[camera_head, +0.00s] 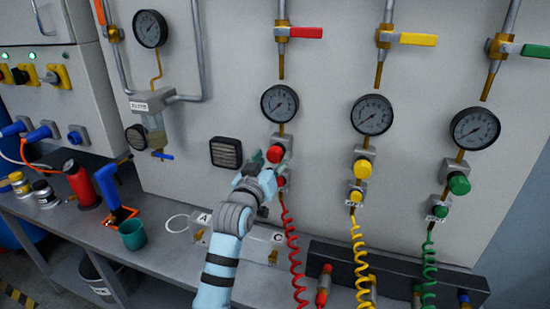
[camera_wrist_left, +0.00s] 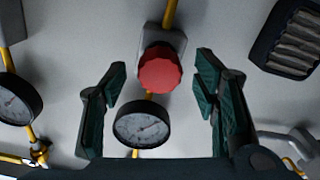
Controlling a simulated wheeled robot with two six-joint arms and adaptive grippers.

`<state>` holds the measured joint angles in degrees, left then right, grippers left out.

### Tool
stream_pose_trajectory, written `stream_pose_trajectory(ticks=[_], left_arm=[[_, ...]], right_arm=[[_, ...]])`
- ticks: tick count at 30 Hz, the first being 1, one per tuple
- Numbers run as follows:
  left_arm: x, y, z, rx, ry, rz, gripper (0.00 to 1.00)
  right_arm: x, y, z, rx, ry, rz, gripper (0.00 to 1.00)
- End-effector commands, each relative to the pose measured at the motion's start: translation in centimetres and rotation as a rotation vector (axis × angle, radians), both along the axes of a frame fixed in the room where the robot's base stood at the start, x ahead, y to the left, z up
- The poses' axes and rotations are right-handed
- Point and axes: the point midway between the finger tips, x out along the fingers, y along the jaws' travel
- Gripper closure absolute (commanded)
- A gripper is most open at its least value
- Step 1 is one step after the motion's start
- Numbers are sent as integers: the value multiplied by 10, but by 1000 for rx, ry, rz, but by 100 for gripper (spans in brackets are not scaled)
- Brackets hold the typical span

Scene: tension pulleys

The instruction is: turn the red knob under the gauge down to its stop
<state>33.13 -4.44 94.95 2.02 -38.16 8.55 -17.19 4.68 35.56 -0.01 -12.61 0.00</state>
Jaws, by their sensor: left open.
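The red knob (camera_head: 275,154) sits on a small grey block on the wall panel, under the left one of three similar gauges (camera_head: 280,103). My left gripper (camera_head: 262,168) is in front of the panel, close to the knob, and partly hides its block. In the left wrist view the picture is turned over, so the gauge (camera_wrist_left: 142,124) shows below the red knob (camera_wrist_left: 160,72). The open fingers of my left gripper (camera_wrist_left: 162,68) stand to either side of the knob, with gaps on both sides. My right gripper is not in view.
A yellow knob (camera_head: 362,168) and a green knob (camera_head: 459,184) stand to the right under their own gauges. A black vent (camera_head: 226,153) is just left of the gripper. A red coiled hose (camera_head: 292,245) hangs below. A bench with a teal cup (camera_head: 132,235) runs underneath.

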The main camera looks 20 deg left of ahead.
Motion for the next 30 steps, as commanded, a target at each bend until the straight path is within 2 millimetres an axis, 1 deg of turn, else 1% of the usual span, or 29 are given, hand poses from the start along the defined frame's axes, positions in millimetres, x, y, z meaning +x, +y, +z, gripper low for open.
stream_pose_trajectory(ticks=[1,3,5,13,14,15,22,23,30], left_arm=[[8,0,-1,0,1,0,45],[16,-1,-1,0,2,0,45],[20,-1,0,0,1,1,45],[23,-1,-1,0,1,1,45],[23,-1,-1,0,1,1,48],[23,-1,-1,0,1,1,55],[23,-1,-1,0,1,1,91],[23,-1,-1,0,1,1,93],[23,-1,0,-22,5,0,93]], right_arm=[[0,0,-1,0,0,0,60],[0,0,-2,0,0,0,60],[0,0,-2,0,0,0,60],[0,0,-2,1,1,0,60],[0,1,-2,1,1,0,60],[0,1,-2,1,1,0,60],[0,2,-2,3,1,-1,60],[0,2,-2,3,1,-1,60],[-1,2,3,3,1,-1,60]])
